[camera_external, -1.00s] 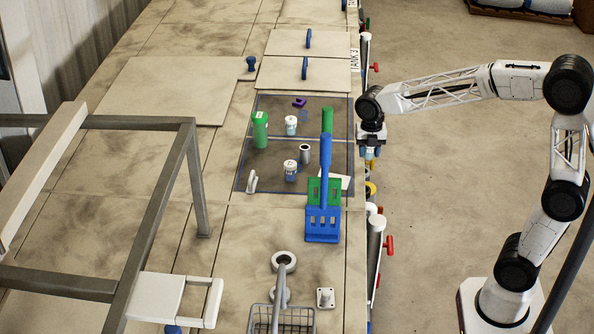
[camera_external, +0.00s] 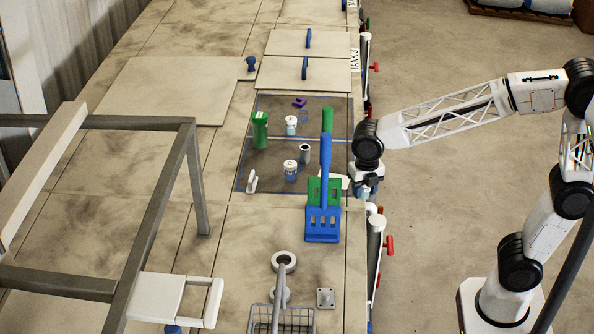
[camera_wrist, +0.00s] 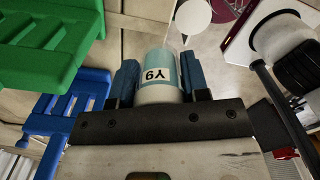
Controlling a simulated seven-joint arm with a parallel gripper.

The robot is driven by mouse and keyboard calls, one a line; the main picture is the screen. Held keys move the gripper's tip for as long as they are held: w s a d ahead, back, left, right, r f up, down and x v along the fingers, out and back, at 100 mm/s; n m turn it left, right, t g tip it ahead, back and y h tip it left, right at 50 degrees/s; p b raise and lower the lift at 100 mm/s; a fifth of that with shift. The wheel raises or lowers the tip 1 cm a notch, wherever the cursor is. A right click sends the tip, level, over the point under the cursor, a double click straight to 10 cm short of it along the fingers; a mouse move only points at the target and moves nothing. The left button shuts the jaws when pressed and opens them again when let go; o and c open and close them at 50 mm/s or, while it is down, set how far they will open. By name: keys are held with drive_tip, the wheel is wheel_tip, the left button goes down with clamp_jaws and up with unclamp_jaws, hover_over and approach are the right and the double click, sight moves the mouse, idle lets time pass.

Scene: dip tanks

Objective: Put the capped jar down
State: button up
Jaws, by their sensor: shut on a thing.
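My gripper (camera_external: 366,188) hangs at the right edge of the bench, beside the blue and green slotted tools. In the external view the held jar is hard to tell from the fingers. Two other white-capped jars stand on the dark panels, one farther back (camera_external: 291,125) and one nearer (camera_external: 290,171).
A green bottle (camera_external: 260,130), a grey cylinder (camera_external: 304,154) and a white clip-like piece (camera_external: 252,181) stand near the jars. The blue slotted tool (camera_external: 322,225) rises left of my gripper, with the green one (camera_external: 314,188) behind. Pipes and red-handled valves (camera_external: 388,243) line the bench's right side.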

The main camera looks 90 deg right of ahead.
drive_tip(key=s+a+n, duration=0.2)
drive_tip(key=s+a, duration=0.1)
drive_tip(key=a, duration=0.7)
drive_tip(key=s+a+n, duration=0.2)
drive_tip(key=s+a, duration=0.1)
drive_tip(key=a, duration=0.7)
drive_tip(key=shift+s+a, duration=0.15)
drive_tip(key=shift+a, duration=0.25)
hover_over(331, 271)
drive_tip(key=shift+a+f, duration=0.1)
drive_tip(key=shift+f, duration=0.7)
drive_tip(key=shift+f, duration=1.8)
drive_tip(key=shift+f, duration=0.15)
drive_tip(key=o, duration=0.9)
drive_tip(key=shift+o, duration=0.2)
